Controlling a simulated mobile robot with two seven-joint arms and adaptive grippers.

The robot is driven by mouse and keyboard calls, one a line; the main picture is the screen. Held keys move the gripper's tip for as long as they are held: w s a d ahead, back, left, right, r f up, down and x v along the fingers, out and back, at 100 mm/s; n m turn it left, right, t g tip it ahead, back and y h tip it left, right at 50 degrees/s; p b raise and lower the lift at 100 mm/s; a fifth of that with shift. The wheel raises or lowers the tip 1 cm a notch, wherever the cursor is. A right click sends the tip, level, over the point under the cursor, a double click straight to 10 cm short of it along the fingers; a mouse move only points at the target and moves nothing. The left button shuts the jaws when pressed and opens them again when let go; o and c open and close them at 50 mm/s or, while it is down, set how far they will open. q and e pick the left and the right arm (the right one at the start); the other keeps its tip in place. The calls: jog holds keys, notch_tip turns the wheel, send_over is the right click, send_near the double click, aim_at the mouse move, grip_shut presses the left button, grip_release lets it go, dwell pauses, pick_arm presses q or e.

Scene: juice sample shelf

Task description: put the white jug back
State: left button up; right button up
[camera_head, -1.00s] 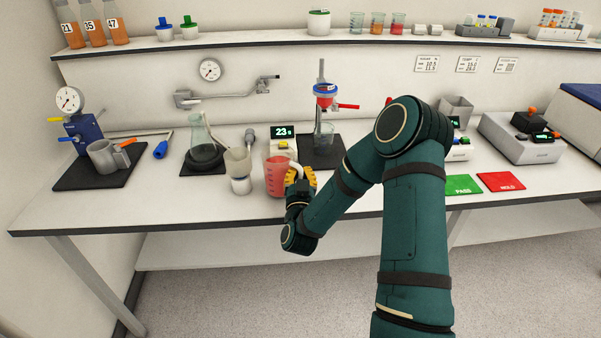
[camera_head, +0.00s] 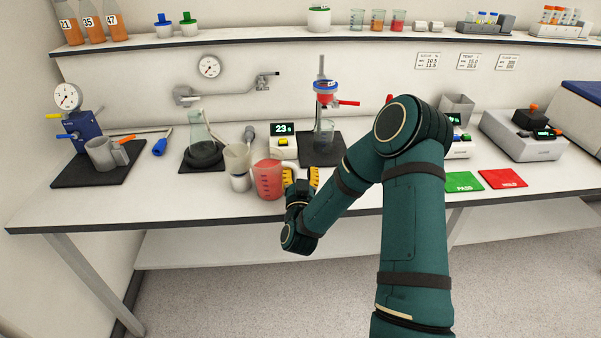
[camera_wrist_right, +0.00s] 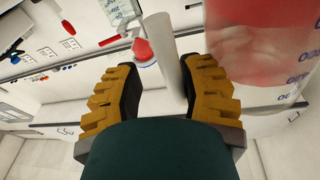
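A clear jug with red liquid and scale marks (camera_head: 269,180) stands upright near the bench's front edge; it is the likeliest white jug, as a white handle showed on it earlier. My right gripper (camera_head: 301,178) is just right of it, its yellow fingers spread. In the right wrist view the fingers (camera_wrist_right: 158,92) are apart, with a pale upright bar (camera_wrist_right: 172,60), apparently the handle, between them, nearer the right finger. The jug (camera_wrist_right: 262,60) fills the right side there. I cannot tell whether a finger touches it. My left gripper is out of view.
A pale beaker (camera_head: 237,160) stands close left of the jug. A scale reading 23 (camera_head: 283,143) is behind it, and a stand on a dark mat (camera_head: 311,158) behind the gripper. Green (camera_head: 463,182) and red (camera_head: 502,179) mats lie right. The front left bench is clear.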

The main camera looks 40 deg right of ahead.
jog(key=v, duration=0.7)
jog(key=shift+s+a, duration=0.2)
jog(key=shift+s, duration=0.05)
